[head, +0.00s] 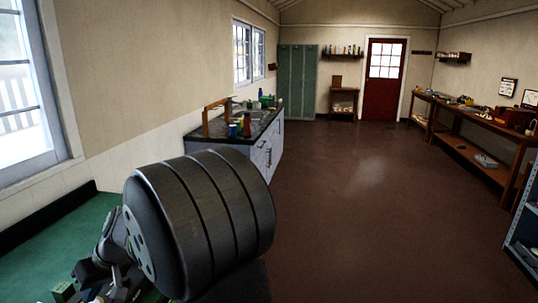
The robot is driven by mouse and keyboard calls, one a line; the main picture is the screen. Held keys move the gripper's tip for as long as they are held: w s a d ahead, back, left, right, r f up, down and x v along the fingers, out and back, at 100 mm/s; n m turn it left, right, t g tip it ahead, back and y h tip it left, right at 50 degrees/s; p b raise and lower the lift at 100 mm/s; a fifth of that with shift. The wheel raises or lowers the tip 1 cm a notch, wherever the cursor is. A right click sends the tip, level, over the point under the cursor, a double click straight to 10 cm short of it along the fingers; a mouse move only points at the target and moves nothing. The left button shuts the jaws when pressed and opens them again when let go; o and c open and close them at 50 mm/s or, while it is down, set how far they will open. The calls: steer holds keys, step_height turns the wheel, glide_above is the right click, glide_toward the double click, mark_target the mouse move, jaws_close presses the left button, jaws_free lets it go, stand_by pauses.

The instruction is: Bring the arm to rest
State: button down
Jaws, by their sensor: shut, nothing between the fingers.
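A large, dark, ridged cylinder fills the lower middle of the head view, very close to the camera, and I take it to be part of my own arm. Smaller grey and black parts show at its lower left, over the green bench top (48,232). I cannot make out any gripper fingers among them. The cylinder hides the right part of the bench and whatever is behind it.
A dark-topped counter (262,128) with bottles and a wooden frame (206,121) stands beyond the bench. Green lockers (297,82) and a red door (384,92) are at the back. Wooden workbenches (472,126) line the right wall. The brown floor (365,210) is clear.

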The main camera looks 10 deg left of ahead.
steer(key=s+a, duration=0.1)
steer(key=s+a+f, duration=0.1)
steer(key=s, duration=0.1)
steer(key=s+a+f, duration=0.1)
steer(key=shift+s+f, duration=0.25)
steer(key=shift+s, duration=0.05)
steer(key=w, duration=0.2)
steer(key=shift+w+d, duration=0.1)
steer(key=shift+w, duration=0.5)
steer(key=c, duration=1.2)
jaws_free()
step_height(320, 180, up, 16)
steer(key=w+d+n+h, duration=0.3)
steer(key=n, duration=1)
steer(key=shift+g, duration=0.3)
steer(key=x, duration=1.7)
steer(key=shift+s+a+f, duration=0.1)
steer(key=shift+f, duration=0.15)
